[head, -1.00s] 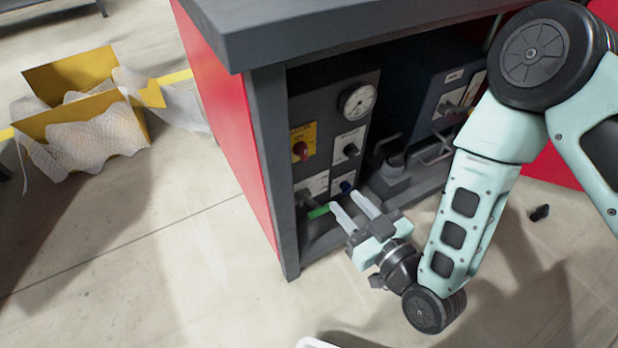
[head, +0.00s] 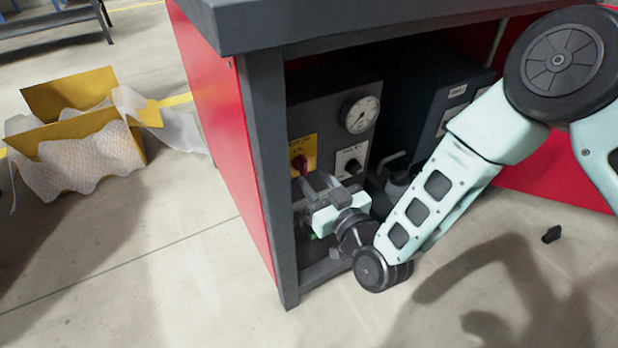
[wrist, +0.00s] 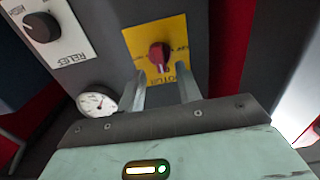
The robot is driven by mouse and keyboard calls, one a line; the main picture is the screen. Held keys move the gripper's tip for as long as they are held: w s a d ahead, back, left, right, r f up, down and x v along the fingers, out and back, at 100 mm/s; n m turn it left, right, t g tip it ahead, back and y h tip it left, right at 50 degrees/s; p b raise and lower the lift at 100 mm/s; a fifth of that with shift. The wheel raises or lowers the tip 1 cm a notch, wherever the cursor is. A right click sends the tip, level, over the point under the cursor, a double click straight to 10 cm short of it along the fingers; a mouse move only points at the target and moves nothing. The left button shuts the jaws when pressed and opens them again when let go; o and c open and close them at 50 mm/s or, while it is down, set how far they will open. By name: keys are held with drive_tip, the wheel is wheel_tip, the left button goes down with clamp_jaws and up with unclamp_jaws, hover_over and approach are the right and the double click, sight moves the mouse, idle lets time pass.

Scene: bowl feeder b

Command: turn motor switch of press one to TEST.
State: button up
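The motor switch, a red knob (head: 299,163) on a yellow plate, is on the grey front panel (head: 318,112) inside the bench at left. In the wrist view the red knob (wrist: 159,54) is seen upside down on its yellow plate, its pointer end toward my gripper. My gripper (head: 317,183) is just in front of and below the switch. I see no contact. The plate's position words are too small to read surely.
A black relief knob (head: 352,165) on a white plate is right of the switch, with a round gauge (head: 359,114) above it. A dark unit (head: 440,110) stands further right. The bench's grey corner post (head: 266,160) is close left of my gripper.

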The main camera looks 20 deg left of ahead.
sight(305, 168)
drive_tip(key=shift+b+x, duration=0.4)
drive_tip(key=shift+x, duration=1.3)
clamp_jaws()
